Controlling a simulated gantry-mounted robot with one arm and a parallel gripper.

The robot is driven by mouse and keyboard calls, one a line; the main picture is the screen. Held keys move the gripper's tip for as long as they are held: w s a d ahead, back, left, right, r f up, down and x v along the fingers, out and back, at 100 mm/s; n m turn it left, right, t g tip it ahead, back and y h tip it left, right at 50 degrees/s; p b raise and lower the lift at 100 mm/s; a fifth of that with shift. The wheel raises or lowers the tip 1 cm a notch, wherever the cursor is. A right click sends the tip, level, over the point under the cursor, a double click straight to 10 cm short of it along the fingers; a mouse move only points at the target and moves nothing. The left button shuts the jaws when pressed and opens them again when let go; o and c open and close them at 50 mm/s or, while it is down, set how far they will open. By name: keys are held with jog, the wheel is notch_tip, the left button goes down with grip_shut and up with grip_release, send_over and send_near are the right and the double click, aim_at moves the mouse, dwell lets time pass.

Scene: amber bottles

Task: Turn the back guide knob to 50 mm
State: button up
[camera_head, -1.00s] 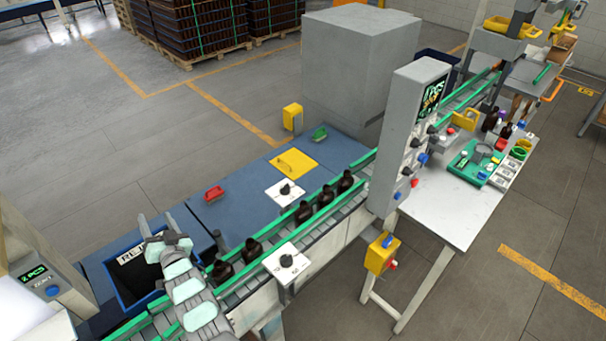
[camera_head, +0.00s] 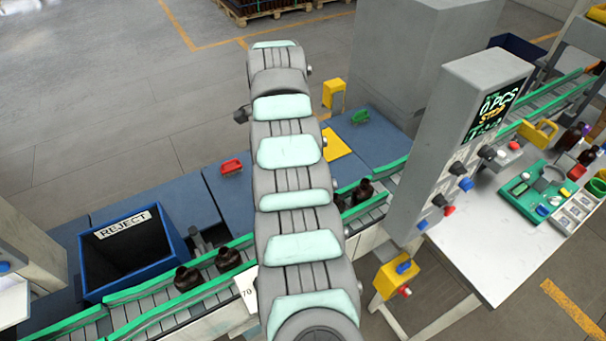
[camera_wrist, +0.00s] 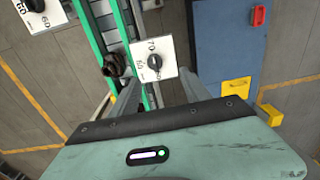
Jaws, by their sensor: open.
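The back guide knob (camera_wrist: 155,62) is a black knob on a white dial plate (camera_wrist: 165,46) beside the conveyor, seen in the wrist view. The plate shows 70 at its upper edge and another number at its left; I cannot read the knob's exact setting. My gripper (camera_wrist: 159,88) is open, its two grey fingers pointing toward the plate from either side, with nothing held. I cannot tell the gap to the knob. In the head view my arm hides the back knob and the gripper. The front knob (camera_wrist: 35,4) shows at the wrist view's upper left.
Brown bottles (camera_head: 187,278) stand on the conveyor between green guide rails (camera_head: 150,285); one bottle (camera_wrist: 114,65) is close to the left finger. A blue reject bin (camera_head: 130,250), red object (camera_head: 231,167) and grey control cabinet (camera_head: 450,140) stand around. The blue deck (camera_wrist: 222,45) has clear areas.

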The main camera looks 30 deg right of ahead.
jog(key=f, duration=0.3)
jog(key=f+p, duration=0.1)
jog(key=f, duration=0.2)
jog(key=s+f+p, duration=0.1)
jog(key=f, duration=0.3)
jog(key=shift+d+f, duration=0.1)
jog(key=shift+c, duration=0.4)
jog(key=shift+w, duration=0.1)
grip_shut()
